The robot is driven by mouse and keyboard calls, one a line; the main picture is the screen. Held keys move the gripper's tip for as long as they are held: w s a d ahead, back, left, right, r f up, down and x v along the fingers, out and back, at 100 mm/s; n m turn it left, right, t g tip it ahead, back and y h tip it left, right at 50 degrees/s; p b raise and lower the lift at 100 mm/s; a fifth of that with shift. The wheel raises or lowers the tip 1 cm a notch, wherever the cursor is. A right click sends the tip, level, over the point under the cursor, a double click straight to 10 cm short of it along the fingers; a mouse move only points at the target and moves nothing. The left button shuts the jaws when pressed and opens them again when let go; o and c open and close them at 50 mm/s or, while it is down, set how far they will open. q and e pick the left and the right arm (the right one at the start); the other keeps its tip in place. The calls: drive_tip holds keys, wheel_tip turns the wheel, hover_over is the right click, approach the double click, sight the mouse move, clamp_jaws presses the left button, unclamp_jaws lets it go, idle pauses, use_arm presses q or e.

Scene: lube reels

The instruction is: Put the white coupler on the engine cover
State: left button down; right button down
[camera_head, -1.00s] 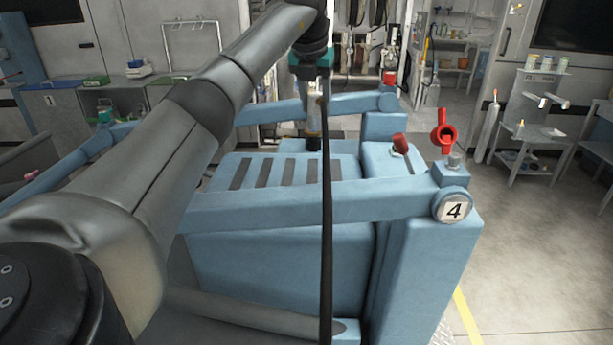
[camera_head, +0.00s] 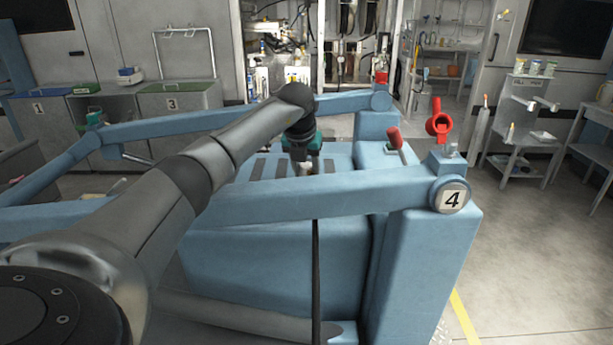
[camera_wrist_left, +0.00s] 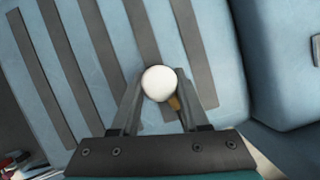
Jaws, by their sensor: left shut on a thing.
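The white coupler (camera_wrist_left: 160,83) is between the two fingers of my left gripper (camera_wrist_left: 161,97) in the left wrist view, its round white end facing the camera. The fingers are shut on it. The engine cover is the light blue top with dark slots (camera_wrist_left: 220,55); it also shows in the head view (camera_head: 338,160). I cannot tell whether the coupler touches the cover. My right gripper is not in view.
A light blue beam (camera_head: 330,193) marked 4 crosses in front of the gripper. A black hose (camera_head: 316,280) hangs down in front of the machine. A red lever (camera_head: 396,141) and a red ring fitting (camera_head: 438,121) stand at the right. Open floor lies farther right.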

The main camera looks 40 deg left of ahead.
use_arm(q)
drive_tip(key=shift+f, duration=0.3)
drive_tip(key=shift+f, duration=0.2)
drive_tip(key=shift+c, duration=2)
unclamp_jaws()
drive_tip(key=shift+r, duration=0.4)
drive_tip(key=p+v, duration=0.1)
drive_tip(key=v, duration=1)
drive_tip(key=shift+s+r+p, duration=0.2)
drive_tip(key=shift+p, duration=0.1)
